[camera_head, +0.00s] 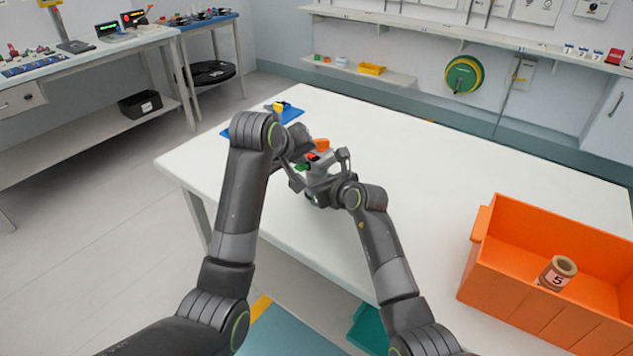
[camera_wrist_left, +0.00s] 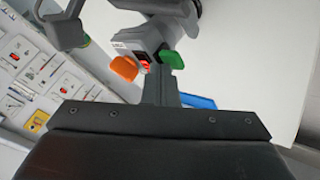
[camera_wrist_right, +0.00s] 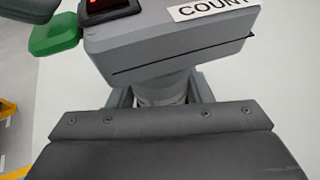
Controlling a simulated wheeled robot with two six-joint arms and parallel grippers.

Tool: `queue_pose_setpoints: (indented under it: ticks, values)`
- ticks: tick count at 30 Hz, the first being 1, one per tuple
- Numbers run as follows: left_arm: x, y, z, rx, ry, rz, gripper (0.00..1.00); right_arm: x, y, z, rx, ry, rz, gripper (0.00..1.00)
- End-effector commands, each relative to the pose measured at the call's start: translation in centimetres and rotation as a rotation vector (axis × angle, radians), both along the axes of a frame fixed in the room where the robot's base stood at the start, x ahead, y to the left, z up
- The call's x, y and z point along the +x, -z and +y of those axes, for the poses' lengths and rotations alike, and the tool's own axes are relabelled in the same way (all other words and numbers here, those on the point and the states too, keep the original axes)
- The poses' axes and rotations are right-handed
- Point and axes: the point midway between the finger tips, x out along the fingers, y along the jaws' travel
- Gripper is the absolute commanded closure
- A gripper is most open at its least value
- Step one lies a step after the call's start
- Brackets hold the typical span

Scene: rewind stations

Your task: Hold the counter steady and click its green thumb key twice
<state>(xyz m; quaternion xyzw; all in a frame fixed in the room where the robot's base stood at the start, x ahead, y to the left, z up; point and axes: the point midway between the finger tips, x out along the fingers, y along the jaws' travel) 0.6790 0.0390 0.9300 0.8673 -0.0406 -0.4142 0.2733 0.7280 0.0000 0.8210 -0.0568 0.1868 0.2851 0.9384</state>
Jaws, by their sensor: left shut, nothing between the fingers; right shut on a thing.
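The green key (camera_wrist_left: 173,59) also shows in the left wrist view. My right gripper (camera_wrist_right: 163,92) is shut around the counter's round neck, below its body, with a finger on each side. My left gripper (camera_wrist_left: 163,75) is shut and empty, its tips close beside the green key. Whether they touch it I cannot tell. The display's digits are not readable.
An orange crate (camera_head: 480,285) with a numbered roll (camera_head: 557,272) stands at the table's right. The table (camera_head: 430,190) between is clear.

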Motion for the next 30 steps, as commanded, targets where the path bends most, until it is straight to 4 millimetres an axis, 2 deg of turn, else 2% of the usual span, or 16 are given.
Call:
queue_pose_setpoints:
  ticks: [10,30]
  values:
    - [0.0,0.2,0.0,0.001,0.0,0.003,1.0,0.0,0.0,0.0,0.0,0.0,0.0,0.82]
    - [0.0,-1.7,0.0,0.0,-0.001,-0.001,1.0,0.0,0.0,0.0,0.0,0.0,0.0,0.82]
